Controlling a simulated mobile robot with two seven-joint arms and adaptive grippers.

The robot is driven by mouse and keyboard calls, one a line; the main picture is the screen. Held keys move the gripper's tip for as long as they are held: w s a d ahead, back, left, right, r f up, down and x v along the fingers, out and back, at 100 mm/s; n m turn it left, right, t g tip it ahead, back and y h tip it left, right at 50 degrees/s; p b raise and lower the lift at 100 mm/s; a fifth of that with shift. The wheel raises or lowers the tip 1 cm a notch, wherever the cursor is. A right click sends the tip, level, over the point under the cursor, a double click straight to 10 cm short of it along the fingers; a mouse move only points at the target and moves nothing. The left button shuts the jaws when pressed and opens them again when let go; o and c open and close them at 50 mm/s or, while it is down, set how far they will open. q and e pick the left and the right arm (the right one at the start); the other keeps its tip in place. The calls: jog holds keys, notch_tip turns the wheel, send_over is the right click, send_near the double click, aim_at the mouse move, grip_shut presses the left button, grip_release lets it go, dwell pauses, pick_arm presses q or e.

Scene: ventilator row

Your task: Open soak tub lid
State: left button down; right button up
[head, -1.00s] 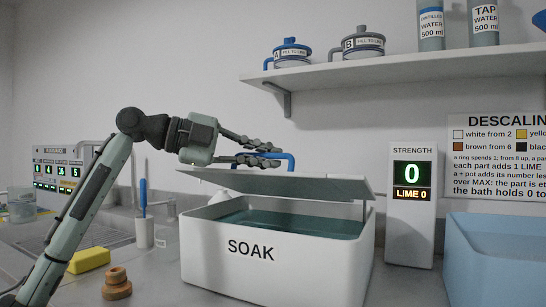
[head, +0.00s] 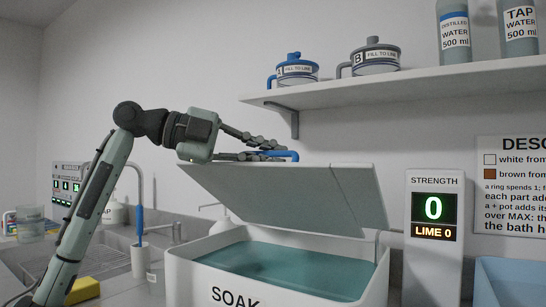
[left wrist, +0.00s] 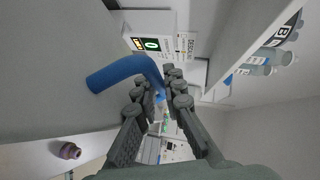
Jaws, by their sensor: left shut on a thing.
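The white soak tub (head: 300,289) stands on the counter with teal liquid (head: 290,268) inside. Its pale lid (head: 290,195) is tilted up over the tub, with its near side raised and the liquid in view beneath. A blue bar handle (head: 284,154) is on the lid's upper side. My left gripper (head: 283,154) is shut on the handle; in the left wrist view the blue handle (left wrist: 122,72) runs between the fingers (left wrist: 155,95). My right gripper is not in view.
A shelf (head: 400,85) with lidded pots A (head: 297,70) and B (head: 376,60) and water bottles hangs above the lid. A strength display (head: 433,235) stands right of the tub. A blue tub (head: 505,285) is at far right, a yellow sponge (head: 84,290) at lower left.

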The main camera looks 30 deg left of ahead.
pick_arm(q)
jog(key=shift+w+a+r, duration=0.1)
jog(key=shift+r, duration=0.1)
jog(key=c, duration=1.9)
grip_release()
jog(key=v, duration=1.2)
